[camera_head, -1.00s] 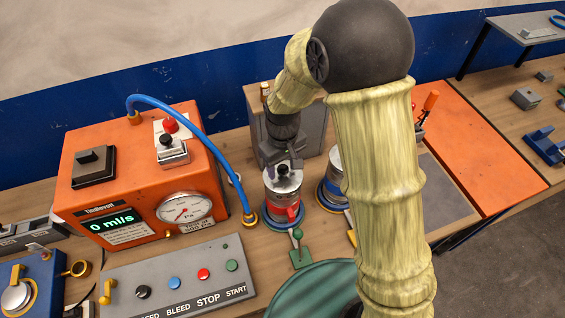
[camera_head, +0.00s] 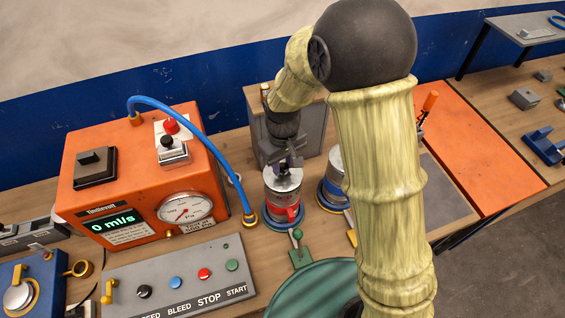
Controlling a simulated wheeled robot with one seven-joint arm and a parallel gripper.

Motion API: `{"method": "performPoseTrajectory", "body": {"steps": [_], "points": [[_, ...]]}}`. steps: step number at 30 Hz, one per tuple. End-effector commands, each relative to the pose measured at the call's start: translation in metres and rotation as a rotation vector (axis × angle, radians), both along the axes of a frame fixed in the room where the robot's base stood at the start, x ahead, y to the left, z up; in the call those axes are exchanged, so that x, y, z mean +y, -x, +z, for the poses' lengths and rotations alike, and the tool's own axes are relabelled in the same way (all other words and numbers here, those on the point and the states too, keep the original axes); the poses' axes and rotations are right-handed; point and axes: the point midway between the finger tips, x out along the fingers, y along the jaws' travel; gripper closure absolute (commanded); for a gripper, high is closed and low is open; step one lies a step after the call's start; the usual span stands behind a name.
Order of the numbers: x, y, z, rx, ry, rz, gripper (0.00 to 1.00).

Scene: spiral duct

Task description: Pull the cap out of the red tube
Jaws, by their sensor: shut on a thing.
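The red tube (camera_head: 291,214) stands upright on a round blue base on the bench, in the middle of the head view. It is a short cylinder with a red band, and the silver cap (camera_head: 283,181) is at its top. My gripper (camera_head: 289,167) points down from above and is shut on the cap's small top part. The fingers and wrist hide most of that grip. I cannot tell whether there is a gap between cap and tube.
A second silver canister (camera_head: 334,166) on a blue base stands close to the right, partly behind my arm. An orange machine (camera_head: 130,190) with a gauge and blue hose (camera_head: 198,133) is left. A button panel (camera_head: 180,277) and a green-knobbed lever (camera_head: 297,235) are in front.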

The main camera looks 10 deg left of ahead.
Motion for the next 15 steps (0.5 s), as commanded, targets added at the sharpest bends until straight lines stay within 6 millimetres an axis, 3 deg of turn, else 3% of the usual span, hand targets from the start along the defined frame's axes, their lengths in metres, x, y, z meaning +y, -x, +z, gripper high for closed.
{"method": "performPoseTrajectory", "body": {"steps": [15], "points": [[0.000,-0.001,0.019,-0.002,-0.002,0.000,1.00]]}}
